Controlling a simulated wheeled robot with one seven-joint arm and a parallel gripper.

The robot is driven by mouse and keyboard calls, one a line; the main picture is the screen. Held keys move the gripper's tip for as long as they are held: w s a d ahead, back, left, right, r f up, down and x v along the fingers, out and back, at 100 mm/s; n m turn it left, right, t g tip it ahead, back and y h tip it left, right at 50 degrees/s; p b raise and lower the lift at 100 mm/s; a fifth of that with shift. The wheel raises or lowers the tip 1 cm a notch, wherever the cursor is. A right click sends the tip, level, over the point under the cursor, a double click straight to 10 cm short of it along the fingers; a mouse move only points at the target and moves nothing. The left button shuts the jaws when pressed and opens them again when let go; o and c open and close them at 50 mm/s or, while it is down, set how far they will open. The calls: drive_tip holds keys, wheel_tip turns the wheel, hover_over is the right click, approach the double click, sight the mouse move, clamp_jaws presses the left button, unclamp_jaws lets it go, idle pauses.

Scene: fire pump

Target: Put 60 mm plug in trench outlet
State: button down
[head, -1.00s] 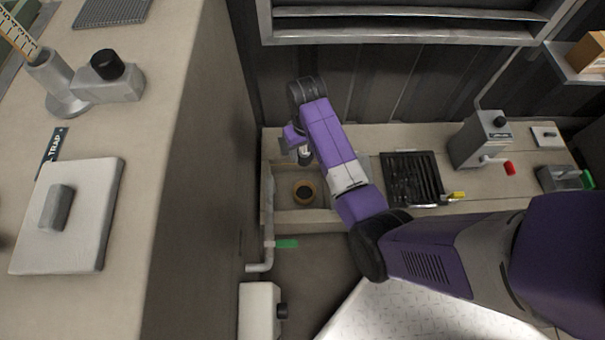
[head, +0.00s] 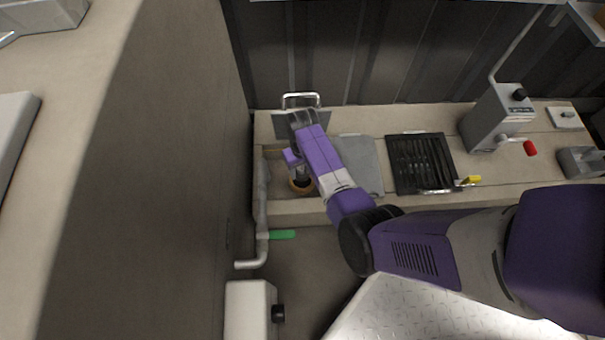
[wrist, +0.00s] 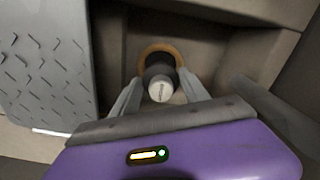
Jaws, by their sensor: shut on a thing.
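The trench outlet shows as an orange-brown ring (head: 293,188) in the trench floor, partly hidden by my arm. It also shows in the wrist view (wrist: 147,53), behind the plug. The plug (wrist: 160,86) has a dark body and a pale, lettered top. My gripper (wrist: 160,92) is shut on it, one finger on each side. In the head view, my gripper (head: 301,179) points down at the ring. The plug's dark body overlaps the ring's opening, but I cannot tell whether it is inside or just above it.
A grey plate (head: 362,165) lies right of the open trench, with a black grate (head: 422,162) beyond it.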

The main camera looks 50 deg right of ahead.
sight(302, 176)
wheel_tip(302, 176, down, 5)
drive_tip(key=b, duration=0.3)
drive_tip(key=c, duration=0.6)
unclamp_jaws()
drive_tip(key=shift+o, duration=0.2)
